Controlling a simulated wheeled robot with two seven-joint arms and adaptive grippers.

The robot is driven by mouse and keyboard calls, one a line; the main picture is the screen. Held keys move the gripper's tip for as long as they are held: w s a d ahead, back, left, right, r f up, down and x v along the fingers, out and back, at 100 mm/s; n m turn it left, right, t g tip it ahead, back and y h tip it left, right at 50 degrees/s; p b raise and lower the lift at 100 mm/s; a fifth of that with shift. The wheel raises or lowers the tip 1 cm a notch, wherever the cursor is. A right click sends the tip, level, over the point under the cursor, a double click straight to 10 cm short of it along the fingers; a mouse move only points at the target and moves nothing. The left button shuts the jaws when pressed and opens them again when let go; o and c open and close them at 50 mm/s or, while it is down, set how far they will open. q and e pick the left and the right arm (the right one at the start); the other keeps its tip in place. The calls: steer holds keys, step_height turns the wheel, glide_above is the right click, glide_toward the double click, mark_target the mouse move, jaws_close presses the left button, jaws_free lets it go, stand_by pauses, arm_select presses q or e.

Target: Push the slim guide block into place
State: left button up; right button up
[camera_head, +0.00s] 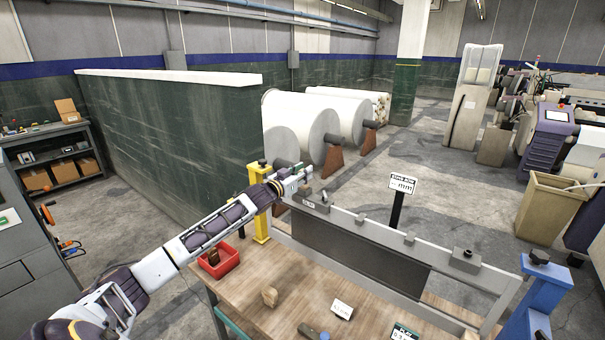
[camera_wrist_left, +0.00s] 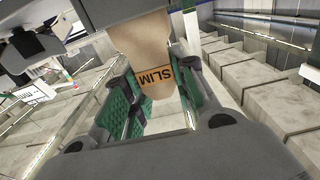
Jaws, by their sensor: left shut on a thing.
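In the left wrist view, the slim guide block (camera_wrist_left: 146,42) is tan with an orange label reading SLIM. It sits between the green-padded fingers of my left gripper (camera_wrist_left: 152,100), which are shut on it. In the head view, my left gripper (camera_head: 302,175) is at the left end of the grey rail (camera_head: 375,232), close to the yellow post. The held block cannot be made out there. A grey block with a knob (camera_head: 313,201) sits on the rail just below the gripper. My right gripper is not in view.
The yellow post (camera_head: 260,205) and blue post (camera_head: 540,295) stand at the rail's ends. A red tray (camera_head: 220,262) with a brown item, a small tan block (camera_head: 270,296) and cards lie on the wooden bench (camera_head: 262,328).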

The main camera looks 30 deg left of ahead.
arm_select(q)
steer(key=shift+f, duration=0.35)
steer(key=o, duration=1.1)
steer(key=shift+s+f, duration=0.1)
steer(key=shift+s, duration=0.05)
steer(key=s, duration=1.1)
steer(key=shift+s+a, duration=0.3)
steer(key=shift+a, duration=0.15)
stand_by(0.7)
stand_by(0.7)
